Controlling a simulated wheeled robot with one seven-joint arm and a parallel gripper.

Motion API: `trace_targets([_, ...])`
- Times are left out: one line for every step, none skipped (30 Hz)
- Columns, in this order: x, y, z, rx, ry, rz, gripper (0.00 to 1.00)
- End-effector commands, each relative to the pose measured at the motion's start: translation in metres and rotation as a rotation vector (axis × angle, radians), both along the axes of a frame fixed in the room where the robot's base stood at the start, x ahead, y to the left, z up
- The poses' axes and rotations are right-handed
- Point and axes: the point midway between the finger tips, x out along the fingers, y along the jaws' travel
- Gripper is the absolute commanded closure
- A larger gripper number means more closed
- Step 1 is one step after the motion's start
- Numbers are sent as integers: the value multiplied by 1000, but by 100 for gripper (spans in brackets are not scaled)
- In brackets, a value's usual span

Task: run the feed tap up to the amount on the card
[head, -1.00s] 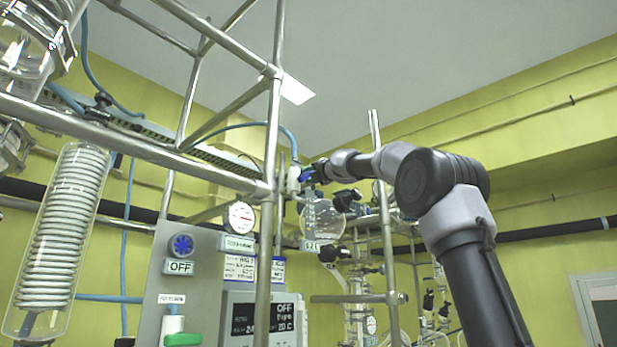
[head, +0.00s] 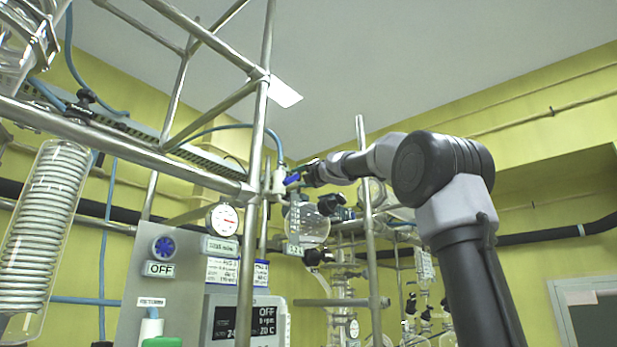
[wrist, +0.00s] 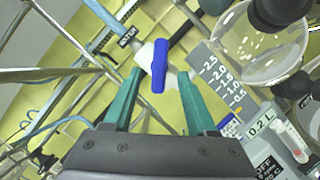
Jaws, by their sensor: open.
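The feed tap's blue handle (wrist: 158,66) stands between the teal fingers of my gripper (wrist: 161,76) in the wrist view. The fingers are open, with a gap on both sides of the handle. In the head view the blue handle (head: 292,179) is small, at the tip of my arm. Below the tap hangs a clear round glass vessel (head: 306,226), also at upper right in the wrist view (wrist: 255,48). A scale strip (wrist: 222,84) beside it runs from 0.5 to 2.5. A card (wrist: 263,122) reads 0.2 L. I cannot make out a liquid level.
Metal frame tubes (head: 257,140) cross left of the tap, and an upright post (head: 366,200) stands right of it. A black knob (wrist: 294,85) is close to the vessel.

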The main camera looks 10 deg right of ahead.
Motion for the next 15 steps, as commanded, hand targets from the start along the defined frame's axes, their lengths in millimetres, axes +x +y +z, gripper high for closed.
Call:
trace_targets([-9,-3,-2,1,0,-2,43])
trace_targets([-14,-4,-3,0,-1,-2,43])
trace_targets([-22,-6,-5,-2,0,-2,43])
trace_targets([-27,-8,-6,-2,0,-2,43])
trace_targets([-31,-10,-8,-1,-1,-3,43])
trace_targets([-37,-12,-9,0,-2,-3,43])
trace_targets([-41,-13,-10,-1,-1,-1,43])
trace_targets([-44,-14,-11,-1,-1,-1,43])
trace_targets([-49,-15,-13,0,-1,-1,43])
trace_targets([-51,-16,-13,-1,0,0,43])
trace_targets([-53,-17,-14,-2,-1,0,43])
trace_targets([-55,-17,-15,-1,0,0,43])
trace_targets([-56,-18,-15,-1,0,0,43])
trace_targets([-57,-18,-15,-1,0,0,43])
trace_targets([-57,-19,-15,-1,-1,0,43])
